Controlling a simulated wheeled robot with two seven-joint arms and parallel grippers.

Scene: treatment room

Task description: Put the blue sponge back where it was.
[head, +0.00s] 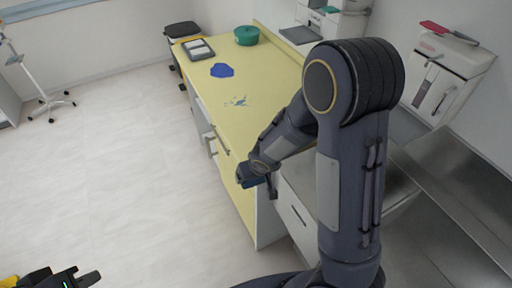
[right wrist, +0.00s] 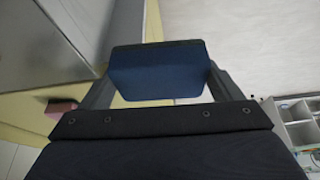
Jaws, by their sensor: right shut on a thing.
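The blue sponge (right wrist: 157,72) is a dark blue block between the two fingers of my right gripper (right wrist: 158,80) in the right wrist view. The gripper is shut on it. In the head view my right gripper (head: 257,182) is beside the front side of the yellow-topped counter (head: 222,108), below the top, with a little of the blue sponge showing; my arm hides part of the counter. My left gripper (head: 76,280) is at the bottom left edge of the head view, over the floor and partly cut off. Its opening cannot be made out.
A steel surface (head: 455,190) is at the right. The floor (head: 110,150) at the left is mostly clear.

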